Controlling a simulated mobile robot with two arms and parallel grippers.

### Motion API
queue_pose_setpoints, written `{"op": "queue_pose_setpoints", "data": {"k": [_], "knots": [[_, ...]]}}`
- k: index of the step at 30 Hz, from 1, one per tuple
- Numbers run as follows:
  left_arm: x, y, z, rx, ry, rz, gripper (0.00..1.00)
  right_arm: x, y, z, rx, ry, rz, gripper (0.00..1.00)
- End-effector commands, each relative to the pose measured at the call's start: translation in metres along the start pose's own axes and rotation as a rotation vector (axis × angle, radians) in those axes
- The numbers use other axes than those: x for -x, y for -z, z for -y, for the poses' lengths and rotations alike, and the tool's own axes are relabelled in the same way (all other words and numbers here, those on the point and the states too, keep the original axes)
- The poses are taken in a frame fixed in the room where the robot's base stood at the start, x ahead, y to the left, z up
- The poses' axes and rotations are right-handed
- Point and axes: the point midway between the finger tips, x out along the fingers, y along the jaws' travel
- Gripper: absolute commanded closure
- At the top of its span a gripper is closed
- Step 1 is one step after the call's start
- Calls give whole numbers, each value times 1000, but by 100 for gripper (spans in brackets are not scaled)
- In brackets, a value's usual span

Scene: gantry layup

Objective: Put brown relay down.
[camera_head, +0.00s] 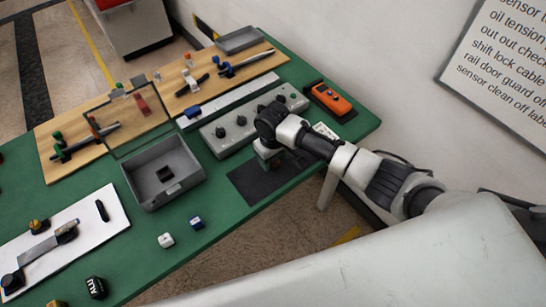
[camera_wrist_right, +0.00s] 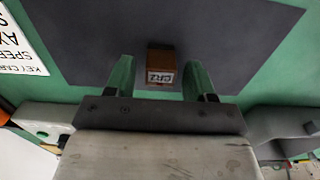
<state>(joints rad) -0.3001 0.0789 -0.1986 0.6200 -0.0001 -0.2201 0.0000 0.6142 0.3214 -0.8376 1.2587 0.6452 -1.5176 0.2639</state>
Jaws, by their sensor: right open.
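The brown relay (camera_wrist_right: 161,66), a small block with a white "CR2" label, shows in the right wrist view against the dark mat (camera_wrist_right: 92,38). My right gripper (camera_wrist_right: 159,72) is open, with one finger on each side of the relay and a visible gap on both sides. The relay appears to rest on the mat. In the head view my right gripper (camera_head: 267,155) is low over the dark mat (camera_head: 250,183) at the near edge of the green table. The relay is mostly hidden there by the gripper. My left gripper is out of view.
A grey control box with knobs (camera_head: 222,141) stands just behind the gripper. An orange meter (camera_head: 331,99) lies to the right. A grey bin (camera_head: 137,178) holds a dark block. White (camera_head: 166,240) and blue (camera_head: 196,223) blocks lie on the green table (camera_head: 150,273), near its edge.

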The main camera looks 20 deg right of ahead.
Motion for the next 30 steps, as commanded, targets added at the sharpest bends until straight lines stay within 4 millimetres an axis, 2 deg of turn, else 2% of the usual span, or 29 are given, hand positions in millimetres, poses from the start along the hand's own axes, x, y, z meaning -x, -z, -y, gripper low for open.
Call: {"op": "queue_pose_setpoints", "data": {"k": [5,12,18,23,30], "knots": [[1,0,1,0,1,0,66,22,2,0,1,0,-6,46],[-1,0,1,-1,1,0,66,74,1,0,1,0,-5,46],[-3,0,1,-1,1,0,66,108,1,0,1,1,-3,46],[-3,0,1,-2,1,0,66,121,1,0,0,0,-2,46],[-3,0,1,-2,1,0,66,123,0,0,-1,0,0,46]]}}
